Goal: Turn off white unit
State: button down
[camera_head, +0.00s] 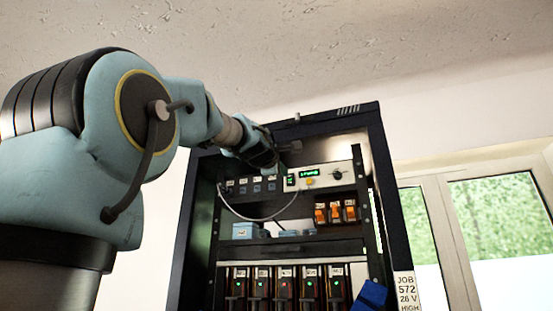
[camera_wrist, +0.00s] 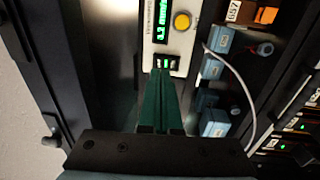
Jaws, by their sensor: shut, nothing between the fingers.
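The white unit (camera_head: 322,185) sits in the upper part of the black rack, with a lit green display, a yellow button and a dark knob. The yellow button (camera_wrist: 182,21) and green display (camera_wrist: 159,20) are above the switch there. My gripper (camera_wrist: 166,74) has its green fingers shut and empty, with tips right at the switch's lower edge. I cannot tell whether they touch it. In the head view my gripper is beside the unit's left end, its fingertips unclear.
Blue blocks (camera_wrist: 216,122) with a loose pale cable (camera_wrist: 245,90) lie beside the unit in the rack. Orange switches (camera_head: 335,212) are below it, and several dark modules (camera_head: 284,285) lower down. A label (camera_head: 407,290) reads "JOB 572 26 V HIGH". The rack frame (camera_head: 385,190) borders the space.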

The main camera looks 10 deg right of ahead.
aim_at(290, 174)
jog(key=shift+p+x, duration=0.45)
jog(key=shift+x, duration=1.35)
jog(key=shift+w+d+r+p, duration=0.1)
jog(key=shift+w+r+p, duration=0.1)
jog(key=shift+r+p, duration=0.6)
jog(key=shift+f, duration=0.25)
